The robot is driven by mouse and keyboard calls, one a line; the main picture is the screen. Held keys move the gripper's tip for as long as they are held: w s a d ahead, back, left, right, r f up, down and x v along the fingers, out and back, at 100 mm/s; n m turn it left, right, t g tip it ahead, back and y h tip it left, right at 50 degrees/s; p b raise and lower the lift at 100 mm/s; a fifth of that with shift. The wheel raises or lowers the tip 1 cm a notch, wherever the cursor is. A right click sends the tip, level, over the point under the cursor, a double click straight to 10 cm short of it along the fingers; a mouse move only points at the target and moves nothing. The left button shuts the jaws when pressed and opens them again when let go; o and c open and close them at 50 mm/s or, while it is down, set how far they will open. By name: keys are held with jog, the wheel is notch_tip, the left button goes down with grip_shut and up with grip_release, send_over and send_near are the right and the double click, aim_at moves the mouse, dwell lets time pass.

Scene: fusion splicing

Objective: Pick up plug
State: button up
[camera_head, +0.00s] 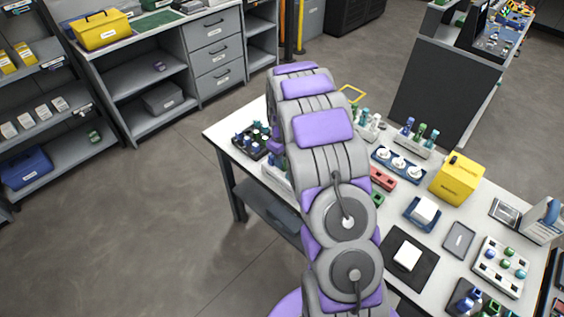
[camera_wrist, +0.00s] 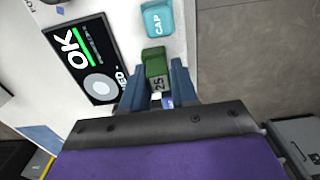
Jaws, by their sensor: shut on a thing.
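In the wrist view my gripper (camera_wrist: 158,82) has its two blue-grey fingers on either side of a small green plug (camera_wrist: 154,56) with a label that seems to read "25". The jaws are shut on it. Its far end shows beyond the fingertips, and its lower part is hidden between the fingers. In the head view my own arm hides the gripper and the plug.
A teal block marked "CAP" (camera_wrist: 157,19) is just beyond the plug, and a dark "OK" display (camera_wrist: 88,58) is to its left. The white worktable (camera_head: 222,131) holds several fixtures, including a yellow box (camera_head: 457,180) and a black mat (camera_head: 424,277). Bare floor shows left of the table.

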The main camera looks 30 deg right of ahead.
aim_at(284, 158)
jog(key=shift+d, duration=0.1)
jog(key=shift+c, duration=0.7)
jog(key=shift+d+f, duration=0.1)
jog(key=shift+d, duration=0.3)
jog(key=shift+c, duration=0.5)
jog(key=shift+a+r, duration=0.2)
jog(key=shift+r, duration=0.15)
notch_tip(284, 158, up, 3)
jog(key=shift+f+p, duration=0.1)
jog(key=shift+p, duration=0.6)
jog(key=shift+s+a+r, duration=0.15)
jog(key=shift+s+r, duration=0.05)
jog(key=shift+r, duration=0.05)
jog(key=s+a+p, duration=0.1)
jog(key=s+a, duration=0.3)
jog(key=s, duration=0.2)
jog(key=s+a+r+p, duration=0.1)
jog(key=s+a+p, duration=0.1)
jog(key=s+a, duration=0.2)
jog(key=s, duration=0.3)
jog(key=shift+s, duration=0.15)
